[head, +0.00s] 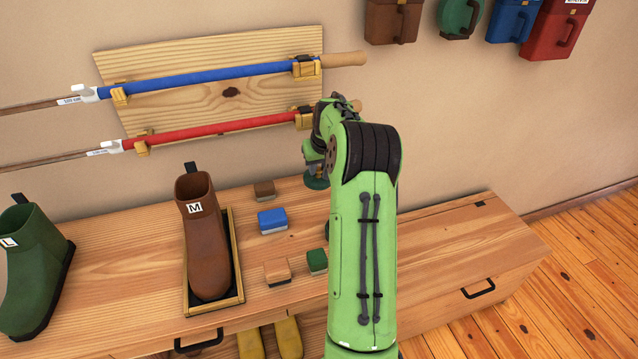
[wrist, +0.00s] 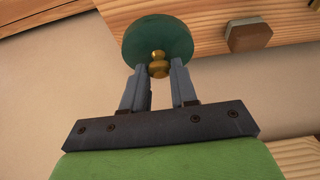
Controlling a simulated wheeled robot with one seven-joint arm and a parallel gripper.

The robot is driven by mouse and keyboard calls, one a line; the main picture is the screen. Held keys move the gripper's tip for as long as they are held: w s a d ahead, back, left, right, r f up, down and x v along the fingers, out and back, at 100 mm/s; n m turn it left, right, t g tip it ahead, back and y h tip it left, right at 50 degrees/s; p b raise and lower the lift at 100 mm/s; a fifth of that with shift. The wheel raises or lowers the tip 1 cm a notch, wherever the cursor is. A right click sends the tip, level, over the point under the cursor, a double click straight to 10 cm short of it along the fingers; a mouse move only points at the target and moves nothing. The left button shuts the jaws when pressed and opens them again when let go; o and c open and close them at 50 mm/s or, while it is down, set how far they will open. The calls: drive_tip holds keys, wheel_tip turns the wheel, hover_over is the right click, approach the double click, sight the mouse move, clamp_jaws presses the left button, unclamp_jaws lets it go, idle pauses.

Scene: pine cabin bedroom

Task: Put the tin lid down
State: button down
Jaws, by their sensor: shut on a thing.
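The tin lid (wrist: 150,32) is a dark green disc with a brass knob. My gripper (wrist: 158,70) is shut on the knob, one grey finger on each side, in the wrist view. In the head view, the lid's green edge (head: 316,182) shows just left of my arm, over the back of the wooden bench (head: 450,235). My arm hides most of the gripper (head: 313,170) there. I cannot tell from these views how far the lid is above the bench. I see no tin.
Several small brushes or blocks, among them a blue one (head: 272,221) and a green one (head: 317,261), lie left of my arm. A brown boot (head: 207,245) stands in a wooden tray (head: 238,272). A wall rack (head: 200,45) holds two rods. The bench's right part looks clear.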

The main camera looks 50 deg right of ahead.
sight(320, 179)
wheel_tip(320, 179, down, 3)
drive_tip(key=shift+r+b, duration=0.2)
drive_tip(key=shift+b, duration=0.3)
wheel_tip(320, 179, down, 5)
drive_tip(key=shift+r+b, duration=0.2)
drive_tip(key=shift+b, duration=0.65)
drive_tip(key=shift+w+d+r, duration=0.1)
drive_tip(key=c, duration=0.9)
unclamp_jaws()
